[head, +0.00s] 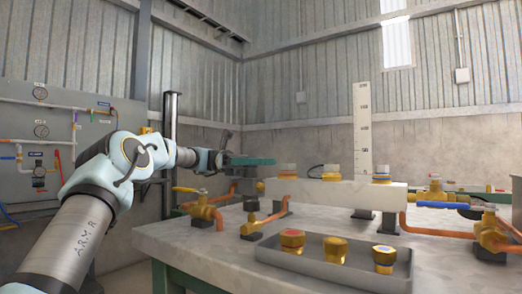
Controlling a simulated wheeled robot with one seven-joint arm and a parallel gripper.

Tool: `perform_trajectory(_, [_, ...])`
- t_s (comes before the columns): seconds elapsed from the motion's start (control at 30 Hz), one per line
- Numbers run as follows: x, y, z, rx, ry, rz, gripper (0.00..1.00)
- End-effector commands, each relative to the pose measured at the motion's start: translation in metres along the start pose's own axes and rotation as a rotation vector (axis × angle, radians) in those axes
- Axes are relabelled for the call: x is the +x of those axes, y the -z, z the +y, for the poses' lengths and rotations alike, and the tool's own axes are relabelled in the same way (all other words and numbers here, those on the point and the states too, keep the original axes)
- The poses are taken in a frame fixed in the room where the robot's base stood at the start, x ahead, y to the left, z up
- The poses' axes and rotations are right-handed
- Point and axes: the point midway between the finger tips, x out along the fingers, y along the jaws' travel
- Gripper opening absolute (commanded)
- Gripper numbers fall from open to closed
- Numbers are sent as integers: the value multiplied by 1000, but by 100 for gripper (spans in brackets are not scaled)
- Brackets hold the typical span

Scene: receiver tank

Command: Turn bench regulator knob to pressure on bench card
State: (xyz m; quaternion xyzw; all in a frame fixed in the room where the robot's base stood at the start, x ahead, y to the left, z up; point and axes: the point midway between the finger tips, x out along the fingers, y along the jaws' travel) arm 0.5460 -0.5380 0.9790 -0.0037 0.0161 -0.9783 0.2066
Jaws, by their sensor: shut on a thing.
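My gripper (222,160) is at the back left of the bench, at the end of my outstretched arm. It is shut at a flat dark-green thing (252,161) that points right from it. The fingertips are small and partly hidden, so the exact contact is unclear. I cannot tell whether the green thing is part of the bench regulator. A small yellow fitting (260,187) sits just below and to its right. I cannot make out a regulator knob or a readable bench card.
The bench (190,240) carries a white manifold block (335,194), brass valves (202,208) and copper pipes. A grey tray (330,268) with three brass caps is in front. A white scale board (363,130) stands behind. A gauge panel (60,125) is at left.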

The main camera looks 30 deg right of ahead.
Motion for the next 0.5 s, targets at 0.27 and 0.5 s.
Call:
perform_trajectory(0.27, [0,-9,-4,-4,104,-3,0])
perform_trajectory(0.5, [0,-9,-7,-3,181,0,0])
